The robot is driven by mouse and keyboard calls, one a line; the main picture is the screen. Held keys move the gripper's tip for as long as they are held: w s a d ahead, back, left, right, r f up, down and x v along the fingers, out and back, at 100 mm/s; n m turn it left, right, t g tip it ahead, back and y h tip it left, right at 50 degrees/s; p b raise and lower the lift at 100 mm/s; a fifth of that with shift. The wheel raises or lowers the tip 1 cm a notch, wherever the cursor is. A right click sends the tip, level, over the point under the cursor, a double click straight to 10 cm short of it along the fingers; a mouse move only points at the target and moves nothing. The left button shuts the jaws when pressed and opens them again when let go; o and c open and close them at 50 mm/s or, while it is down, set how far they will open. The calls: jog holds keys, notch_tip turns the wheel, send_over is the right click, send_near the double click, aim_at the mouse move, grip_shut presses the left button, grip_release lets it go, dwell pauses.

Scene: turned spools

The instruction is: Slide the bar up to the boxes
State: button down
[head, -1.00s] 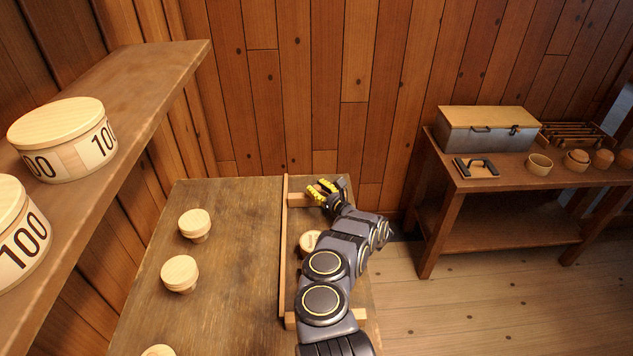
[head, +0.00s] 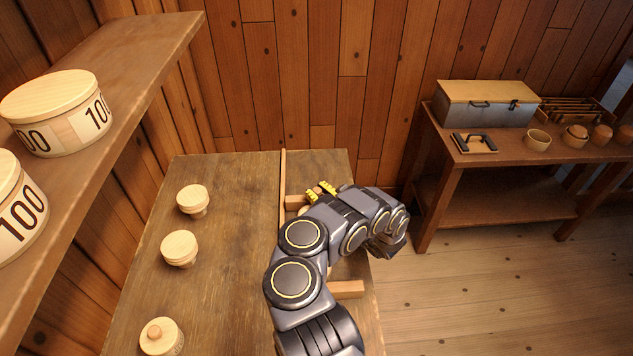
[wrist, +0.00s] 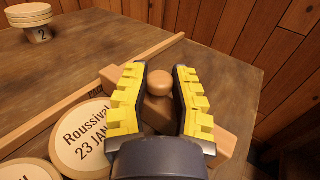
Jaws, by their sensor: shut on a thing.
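The bar is a short pale wooden block with a round knob, lying across the table's right part, its left end (head: 293,201) near a long thin strip. In the wrist view the bar (wrist: 217,135) lies between and under my fingers. My gripper (head: 322,190) has its yellow-padded fingers on either side of the knob (wrist: 160,82); my gripper (wrist: 160,95) is shut on it. Flat round boxes lie on the near side of the bar, one lettered "Roussival 23 JAN" (wrist: 82,140), another (wrist: 28,172) at the lower left. A finger hides whether bar and box touch.
The long strip (head: 282,170) runs along the table (head: 230,240). A second block (head: 347,289) lies nearer. Several knobbed spools, one here (head: 179,247), stand left of the strip. A shelf with round boxes marked 100 (head: 58,112) is at left; a side bench (head: 470,170) stands right.

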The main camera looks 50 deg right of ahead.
aim_at(317, 191)
jog(key=shift+s+a+f, duration=0.15)
jog(key=shift+s+f, duration=0.1)
jog(key=shift+s, duration=0.1)
jog(key=c, duration=0.8)
grip_release()
jog(key=shift+w+r, duration=0.1)
jog(key=shift+r, duration=0.05)
jog(key=shift+w+r, duration=0.1)
jog(key=shift+r, duration=0.1)
jog(key=shift+r, duration=0.5)
notch_tip(317, 191, up, 9)
jog(key=shift+f, duration=0.1)
